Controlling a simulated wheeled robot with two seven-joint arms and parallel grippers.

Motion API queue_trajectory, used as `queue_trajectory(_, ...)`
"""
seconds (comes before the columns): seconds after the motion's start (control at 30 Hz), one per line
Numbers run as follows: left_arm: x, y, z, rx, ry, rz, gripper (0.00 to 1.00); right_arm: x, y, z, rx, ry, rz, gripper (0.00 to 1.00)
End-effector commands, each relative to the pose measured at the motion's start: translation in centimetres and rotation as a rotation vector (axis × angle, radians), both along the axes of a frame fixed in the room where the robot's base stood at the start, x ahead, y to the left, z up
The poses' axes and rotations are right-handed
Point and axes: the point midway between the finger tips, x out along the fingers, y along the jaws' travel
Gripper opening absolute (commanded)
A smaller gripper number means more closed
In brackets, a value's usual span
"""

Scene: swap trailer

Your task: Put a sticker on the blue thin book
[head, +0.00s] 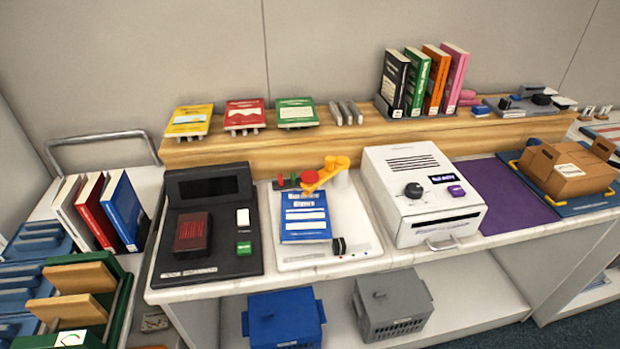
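A thin blue book (304,232) with white label bands on its cover lies flat on a white device (358,238) on the counter. An orange arm-like part (325,173) sits above the book's top edge, beside a red and a green piece. I cannot tell whether it touches the book. Another blue book (125,208) stands tilted at the left, beside a red book (95,212) and a white one (72,213). No separate loose sticker can be made out. Neither of my grippers shows in the head view.
A black machine (210,265) stands left of the white device, and a white printer-like box (425,190) stands right. A wooden shelf (330,137) behind holds displayed and upright books. A purple mat (512,195) is bare. A cardboard box (568,170) sits at right.

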Motion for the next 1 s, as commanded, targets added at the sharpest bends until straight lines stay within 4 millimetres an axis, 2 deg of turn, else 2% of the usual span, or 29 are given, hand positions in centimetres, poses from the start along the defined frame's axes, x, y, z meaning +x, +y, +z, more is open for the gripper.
queue_trajectory(0.03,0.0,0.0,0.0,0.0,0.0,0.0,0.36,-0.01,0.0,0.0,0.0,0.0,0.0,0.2)
queue_trajectory(0.17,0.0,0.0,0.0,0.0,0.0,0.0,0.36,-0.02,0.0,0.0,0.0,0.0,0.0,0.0)
queue_trajectory(1.0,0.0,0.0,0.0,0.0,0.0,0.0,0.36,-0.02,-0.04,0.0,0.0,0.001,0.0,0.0)
